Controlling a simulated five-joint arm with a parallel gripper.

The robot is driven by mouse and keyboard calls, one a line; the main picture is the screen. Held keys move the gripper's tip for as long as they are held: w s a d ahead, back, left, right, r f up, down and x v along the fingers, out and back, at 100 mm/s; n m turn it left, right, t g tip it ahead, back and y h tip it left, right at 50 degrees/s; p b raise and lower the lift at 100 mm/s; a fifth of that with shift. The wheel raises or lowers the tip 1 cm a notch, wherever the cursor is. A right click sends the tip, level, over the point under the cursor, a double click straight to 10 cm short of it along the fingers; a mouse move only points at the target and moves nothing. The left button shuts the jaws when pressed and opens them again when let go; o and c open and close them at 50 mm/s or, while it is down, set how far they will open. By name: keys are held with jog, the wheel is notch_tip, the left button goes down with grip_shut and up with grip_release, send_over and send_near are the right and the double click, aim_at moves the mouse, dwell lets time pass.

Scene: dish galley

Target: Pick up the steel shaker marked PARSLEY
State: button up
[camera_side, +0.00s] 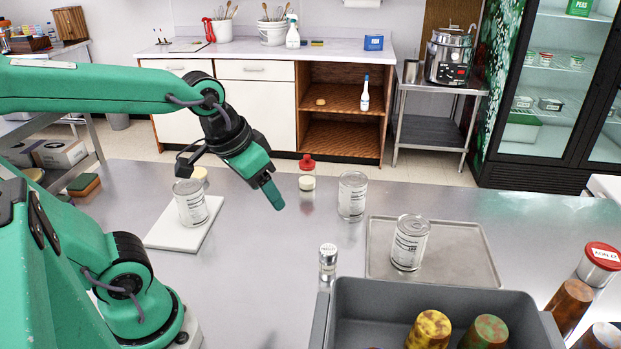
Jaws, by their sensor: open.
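A small shaker (328,262) with a pale steel top stands upright on the steel counter, just behind the grey bin. There is small lettering on its top, but I cannot read it surely as PARSLEY. My gripper (272,196) hangs above the counter to the upper left of this shaker, pointing down and to the right. It is open and holds nothing; its fingers overlap from this side. The gripper is clear of the shaker.
Labelled cans stand on a white board (165,238), on the counter (270,270) and on a metal tray (460,255). The grey bin (430,290) holds patterned jars. A red-lidded container (600,262) is at right. A red-and-cream item (307,182) stands behind.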

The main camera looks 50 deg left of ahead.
jog(key=w+d+f+g, duration=0.2)
jog(key=w+f, duration=0.3)
jog(key=w, duration=0.2)
jog(key=n+g, duration=0.1)
jog(key=g, duration=0.1)
send_over(330, 248)
jog(key=f, duration=0.8)
jog(key=shift+s+f, duration=0.25)
jog(key=shift+f, duration=0.1)
jog(key=shift+w+f+g, duration=0.2)
jog(key=shift+f+g, duration=0.1)
jog(key=shift+f, duration=1.55)
jog(key=shift+f, duration=0.15)
jog(key=shift+s+f, duration=0.1)
jog(key=shift+f, duration=2.35)
jog(key=c, duration=1.1)
